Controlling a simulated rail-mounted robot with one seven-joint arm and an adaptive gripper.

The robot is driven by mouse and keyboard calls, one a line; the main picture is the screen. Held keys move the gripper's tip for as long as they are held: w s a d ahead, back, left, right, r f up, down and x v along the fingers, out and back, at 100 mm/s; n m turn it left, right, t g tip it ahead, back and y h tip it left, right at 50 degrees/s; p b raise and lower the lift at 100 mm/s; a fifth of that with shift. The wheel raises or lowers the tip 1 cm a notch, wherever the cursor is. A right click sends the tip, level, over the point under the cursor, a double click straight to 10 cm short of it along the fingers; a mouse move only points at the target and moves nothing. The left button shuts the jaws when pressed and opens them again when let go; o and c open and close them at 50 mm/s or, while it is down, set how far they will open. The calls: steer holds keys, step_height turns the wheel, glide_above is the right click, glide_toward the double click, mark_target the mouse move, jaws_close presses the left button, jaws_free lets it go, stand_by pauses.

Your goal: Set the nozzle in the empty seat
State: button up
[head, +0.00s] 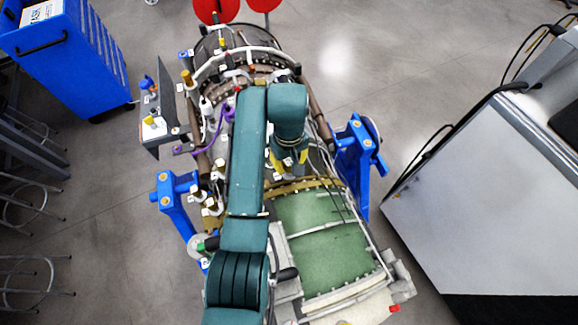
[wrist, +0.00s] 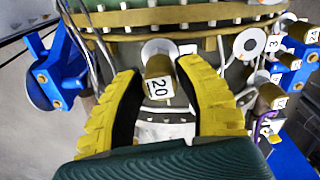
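A brown nozzle labelled 20 (wrist: 158,84) shows between the two yellow fingers of my gripper (wrist: 158,68) in the wrist view. Bare space shows on both sides of it, so the fingers look open around it, not pressed on it. A white round seat (wrist: 158,46) lies just behind the nozzle; I cannot tell if the nozzle is fixed in it. To the right, another white ring seat (wrist: 250,43) shows no nozzle on it. In the head view my gripper (head: 289,168) points down at the turbine (head: 325,235); the nozzle at its tips is hidden there.
Several numbered nozzles (wrist: 271,97) and a purple hose crowd the right of the wrist view. Blue stand supports (head: 175,205) (head: 357,150) flank the turbine. A small side tray (head: 155,128) stands left. A blue cabinet (head: 70,55) and grey bench (head: 485,190) stand apart.

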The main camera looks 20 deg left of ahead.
jaws_close()
steer(key=shift+r, duration=0.7)
steer(key=shift+r, duration=2.35)
